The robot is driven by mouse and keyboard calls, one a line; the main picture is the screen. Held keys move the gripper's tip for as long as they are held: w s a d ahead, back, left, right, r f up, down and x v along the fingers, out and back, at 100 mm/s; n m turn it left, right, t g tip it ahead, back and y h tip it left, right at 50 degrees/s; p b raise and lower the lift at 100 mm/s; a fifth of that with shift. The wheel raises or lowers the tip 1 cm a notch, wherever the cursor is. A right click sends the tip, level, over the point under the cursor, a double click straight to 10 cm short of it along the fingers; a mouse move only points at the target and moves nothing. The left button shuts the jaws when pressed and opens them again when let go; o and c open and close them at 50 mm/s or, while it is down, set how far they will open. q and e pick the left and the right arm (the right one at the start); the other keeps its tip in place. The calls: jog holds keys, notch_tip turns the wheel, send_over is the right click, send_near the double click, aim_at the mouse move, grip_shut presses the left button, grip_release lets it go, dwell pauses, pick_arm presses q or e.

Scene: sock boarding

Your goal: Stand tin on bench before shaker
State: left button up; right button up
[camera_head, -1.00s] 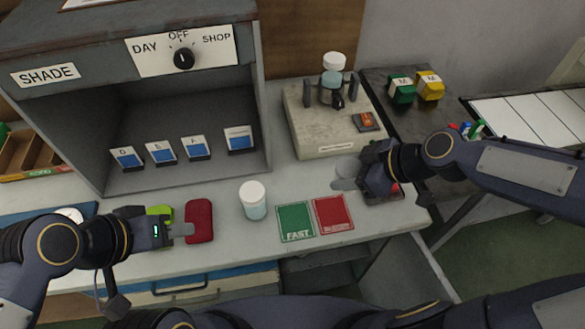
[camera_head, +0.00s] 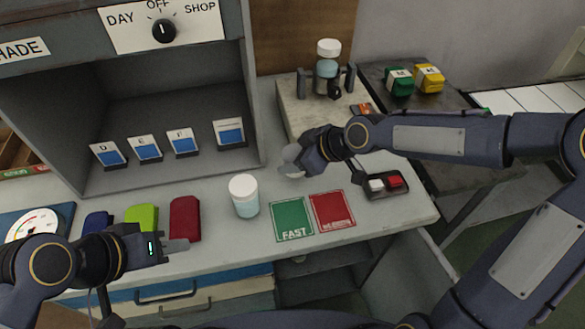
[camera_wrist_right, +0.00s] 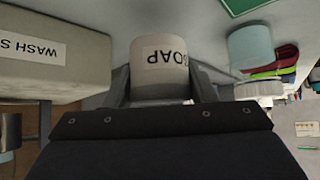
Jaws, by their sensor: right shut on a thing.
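The tin, a pale cylinder labelled SOAP (camera_wrist_right: 160,68), is between the two fingers of my right gripper (camera_head: 297,160). That gripper is shut on it. In the head view only a pale edge of the tin (camera_head: 290,160) shows beside the gripper, over the bench just in front of the shaker (camera_head: 298,110). I cannot tell whether its base touches the bench. The shaker is a grey-beige box with a clamped, white-lidded jar on top; its WASH label (camera_wrist_right: 28,46) shows in the right wrist view. My left gripper (camera_head: 178,246) is low at the left; its jaw opening is unclear.
A white-lidded jar (camera_head: 244,196) stands left of the green FAST card (camera_head: 291,219) and a red card (camera_head: 333,209). A button box (camera_head: 386,184) sits to the right. Red, green and blue folded items (camera_head: 185,219) lie by the left gripper. Bench shows between jar and shaker.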

jog(key=shift+w+a+f, duration=0.1)
jog(key=shift+a+f, duration=0.05)
jog(key=shift+f, duration=0.1)
jog(key=shift+w+a+f+b, duration=0.1)
jog(key=shift+f+b, duration=0.2)
jog(key=shift+f, duration=1.35)
jog(key=shift+f, duration=0.15)
jog(key=o, duration=1)
jog(key=shift+r, duration=0.3)
jog(key=p+v, duration=0.3)
jog(key=v, duration=0.8)
jog(key=shift+d+r, duration=0.2)
jog(key=shift+d, duration=0.15)
